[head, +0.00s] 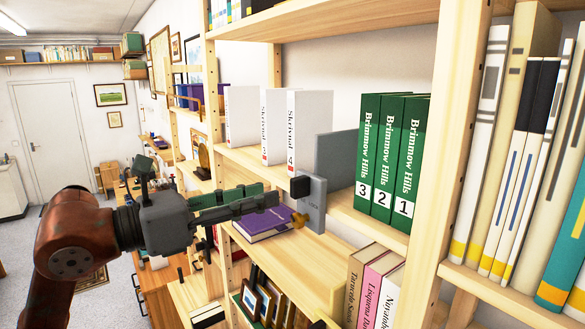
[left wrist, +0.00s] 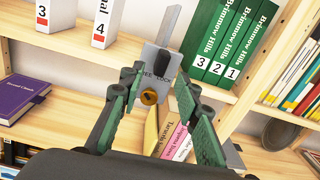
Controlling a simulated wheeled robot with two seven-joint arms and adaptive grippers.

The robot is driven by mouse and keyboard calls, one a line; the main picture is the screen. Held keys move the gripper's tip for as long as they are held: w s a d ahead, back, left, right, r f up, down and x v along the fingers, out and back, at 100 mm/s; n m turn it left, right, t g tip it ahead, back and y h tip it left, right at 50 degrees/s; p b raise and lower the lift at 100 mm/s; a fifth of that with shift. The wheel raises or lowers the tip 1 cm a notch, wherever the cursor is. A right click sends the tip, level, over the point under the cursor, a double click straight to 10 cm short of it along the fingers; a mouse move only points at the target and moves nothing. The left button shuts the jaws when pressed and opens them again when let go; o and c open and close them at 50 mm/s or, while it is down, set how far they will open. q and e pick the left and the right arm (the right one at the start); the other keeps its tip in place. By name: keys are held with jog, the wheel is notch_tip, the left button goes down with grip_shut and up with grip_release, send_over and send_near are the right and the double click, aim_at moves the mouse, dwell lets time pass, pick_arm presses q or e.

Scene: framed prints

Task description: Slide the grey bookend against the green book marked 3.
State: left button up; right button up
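The grey bookend (head: 335,162) stands upright on the shelf, between the white binders and the green books. Its front plate carries a black knob (head: 300,187) and a brass knob (head: 299,220). The left wrist view shows this front plate (left wrist: 151,59) with lettering that seems to end in LOCK. The green book marked 3 (head: 369,150) is the leftmost of three and also shows in the left wrist view (left wrist: 207,32). A gap shows between bookend and book. My left gripper (head: 272,196) is open before the front plate, fingers either side of the brass knob; contact is unclear.
Green books marked 2 (head: 388,160) and 1 (head: 410,165) stand right of book 3, near a wooden upright (head: 440,140). White binders (head: 309,130) stand at left. A purple book (head: 262,224) lies on the shelf below, with upright books (head: 372,280) to its right.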

aim_at(292, 182)
pick_arm(q)
jog(key=shift+t, duration=0.3)
jog(key=p+x, duration=0.1)
jog(key=x, duration=0.1)
jog(key=r+p+x, duration=0.1)
jog(key=x, duration=0.1)
jog(key=p+x, duration=0.1)
jog(key=x, duration=0.1)
jog(key=shift+s+d+r, duration=0.15)
jog(key=shift+s+d, duration=0.05)
jog(key=shift+s, duration=0.1)
jog(key=shift+w+d+p, duration=0.3)
jog(key=shift+w+d, duration=0.1)
jog(key=shift+d, duration=0.05)
jog(key=shift+c, duration=0.4)
grip_shut()
